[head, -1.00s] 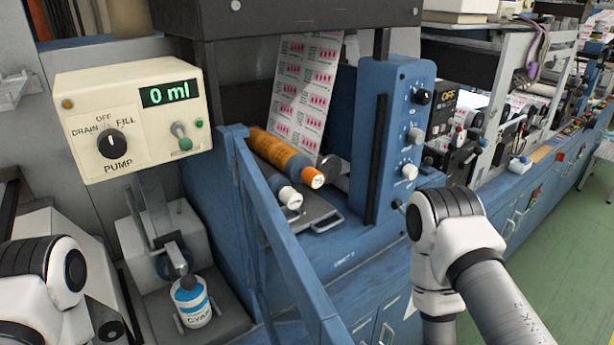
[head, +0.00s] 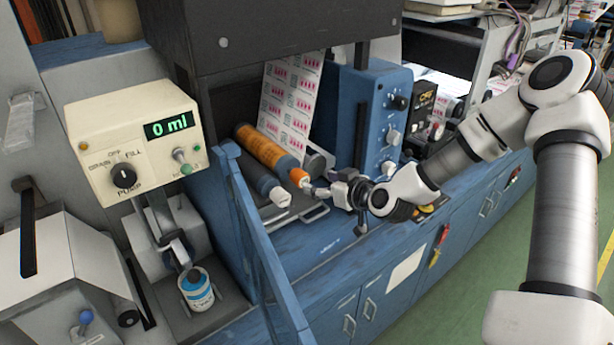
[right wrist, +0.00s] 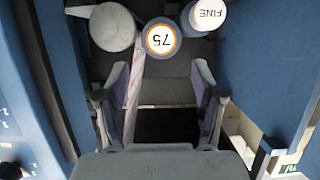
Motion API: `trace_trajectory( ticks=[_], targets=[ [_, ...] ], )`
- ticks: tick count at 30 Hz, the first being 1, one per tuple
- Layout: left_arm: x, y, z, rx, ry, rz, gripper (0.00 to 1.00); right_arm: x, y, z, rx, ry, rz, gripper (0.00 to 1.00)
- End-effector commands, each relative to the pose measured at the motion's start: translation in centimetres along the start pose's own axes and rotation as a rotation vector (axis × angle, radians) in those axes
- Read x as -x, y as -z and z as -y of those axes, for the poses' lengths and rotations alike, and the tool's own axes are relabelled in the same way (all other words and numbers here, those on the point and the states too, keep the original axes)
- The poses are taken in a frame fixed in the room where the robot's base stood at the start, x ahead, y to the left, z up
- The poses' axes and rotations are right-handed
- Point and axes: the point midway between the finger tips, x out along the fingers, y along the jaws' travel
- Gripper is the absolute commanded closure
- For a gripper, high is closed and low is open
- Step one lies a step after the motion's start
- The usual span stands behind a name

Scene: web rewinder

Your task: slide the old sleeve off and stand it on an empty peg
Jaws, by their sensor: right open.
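An orange cylinder with a dark blue-grey band and an orange rim (head: 266,150) lies in the blue machine. Its round end reads "75" in the right wrist view (right wrist: 161,38). Beside it is a dark cylinder with a white end (head: 268,186); that end reads "FINE" in the right wrist view (right wrist: 208,14). Which is the old sleeve, I cannot tell for sure. My right gripper (head: 318,190) is open and empty in front of the cylinder ends. In the right wrist view its fingers (right wrist: 160,82) are apart, with the "75" end beyond them. I make out no peg.
A grey roller (right wrist: 112,27) lies beside the "75" end, with the printed web (head: 290,103) above. A blue sloping rail (head: 258,235) stands left of the cylinders.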

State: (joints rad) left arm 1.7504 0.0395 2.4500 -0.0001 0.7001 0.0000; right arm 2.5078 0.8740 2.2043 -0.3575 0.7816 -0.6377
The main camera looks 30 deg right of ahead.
Motion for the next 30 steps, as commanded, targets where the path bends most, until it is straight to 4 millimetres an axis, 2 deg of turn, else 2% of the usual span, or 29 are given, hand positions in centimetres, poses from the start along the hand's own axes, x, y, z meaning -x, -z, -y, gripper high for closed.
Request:
trace_trajectory(
  ticks=[1,6,18,24,30],
  targets=[
    [-1.1,0.0,0.0,0.0,0.0,0.0,0.61,-0.6,-0.6,0.0,0.004,0.0,0.0,0.32],
    [-3.7,0.0,0.0,0.001,0.0,0.001,0.61,-2.6,-0.9,0.1,0.006,0.001,0.0,0.32],
    [-8.9,0.0,0.1,0.001,0.0,0.001,0.61,-8.1,-0.8,0.1,0.004,0.0,0.001,0.32],
    [-9.7,0.0,0.1,0.001,0.0,0.0,0.61,-9.5,-0.4,0.1,0.003,0.0,0.001,0.32],
    [-9.6,0.0,0.1,0.001,0.0,0.0,0.61,-9.6,-0.2,0.1,0.0,0.001,0.003,0.32]
  ],
)
